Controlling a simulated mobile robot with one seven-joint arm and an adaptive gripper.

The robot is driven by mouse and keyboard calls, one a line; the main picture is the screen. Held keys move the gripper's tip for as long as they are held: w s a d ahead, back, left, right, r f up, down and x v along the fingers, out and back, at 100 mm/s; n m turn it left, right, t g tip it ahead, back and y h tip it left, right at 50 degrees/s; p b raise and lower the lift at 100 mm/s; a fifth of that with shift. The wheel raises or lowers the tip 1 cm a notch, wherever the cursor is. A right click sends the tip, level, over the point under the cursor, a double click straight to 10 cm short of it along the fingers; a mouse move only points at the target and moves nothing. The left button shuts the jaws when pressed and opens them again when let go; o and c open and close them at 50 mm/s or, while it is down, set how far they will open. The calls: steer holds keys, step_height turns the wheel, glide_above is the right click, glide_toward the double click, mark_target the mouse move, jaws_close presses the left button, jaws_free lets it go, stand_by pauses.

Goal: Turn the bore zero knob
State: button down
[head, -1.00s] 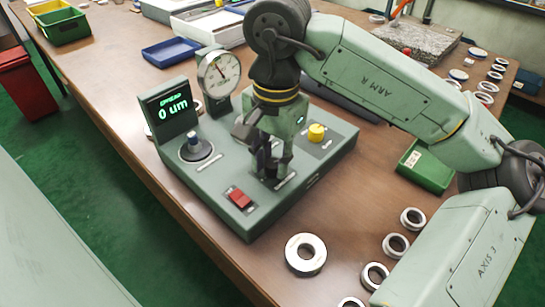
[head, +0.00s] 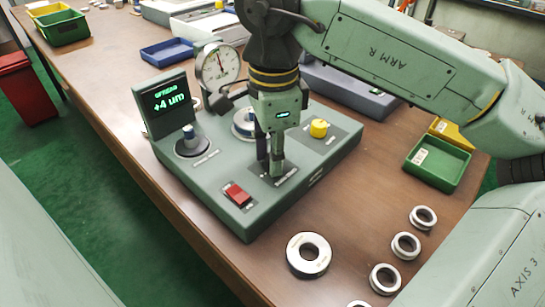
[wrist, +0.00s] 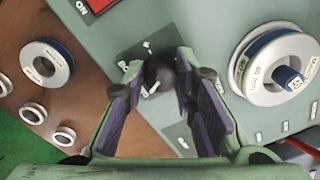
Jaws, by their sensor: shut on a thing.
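The bore zero knob (wrist: 160,73) is a small dark round knob with a white pointer line, on the grey-green gauge console (head: 215,185). In the wrist view it sits between my fingertips, its pointer towards the lower left. My gripper (head: 270,170) points down at the console's front and is shut on the knob; the wrist view shows both fingertips (wrist: 159,68) at its sides. In the head view the fingers hide the knob. The display (head: 165,101) reads +4 um. The dial gauge (head: 219,65) stands behind it.
A large ring (head: 308,255) and several smaller ones lie on the table in front. A green bin (head: 437,165) is at the right.

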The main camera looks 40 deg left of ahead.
steer(key=m+b, duration=0.1)
steer(key=m, duration=0.4)
steer(key=shift+m, duration=0.4)
stand_by(0.4)
steer(key=c, duration=1.3)
jaws_free()
step_height(320, 180, up, 12)
steer(key=shift+s, duration=0.25)
